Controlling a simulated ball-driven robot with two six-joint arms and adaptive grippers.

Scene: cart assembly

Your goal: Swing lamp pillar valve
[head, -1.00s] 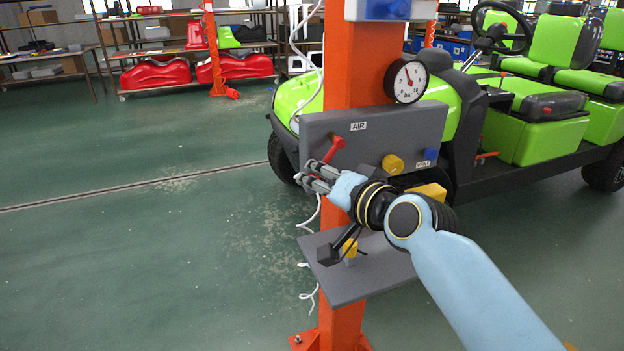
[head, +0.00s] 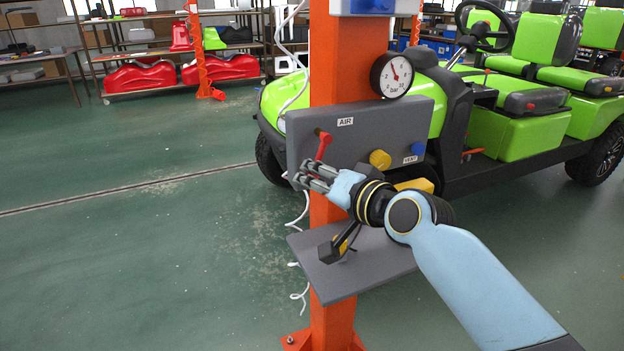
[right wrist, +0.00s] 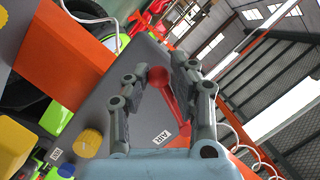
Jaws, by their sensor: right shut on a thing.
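A red valve lever (head: 323,147) sits on the grey panel (head: 303,147) next to the AIR label, mounted on the orange pillar (head: 332,215). My right gripper (head: 303,178) is at the panel's lower left, its fingers closed about the lever's lower end. In the right wrist view, the lever's round red knob (right wrist: 158,77) lies between the fingertips. The round gauge (head: 391,75) above the panel has its needle pointing up and slightly left. A yellow knob (head: 380,159) and a blue knob (head: 418,148) by the VENT label are to the right. My left gripper is not in view.
A grey plate (head: 350,278) juts from the pillar below my right wrist. A white coiled hose (head: 300,210) hangs at its left. A green cart (head: 500,130) stands behind to the right. The floor at left is clear; shelves with red parts stand at the back.

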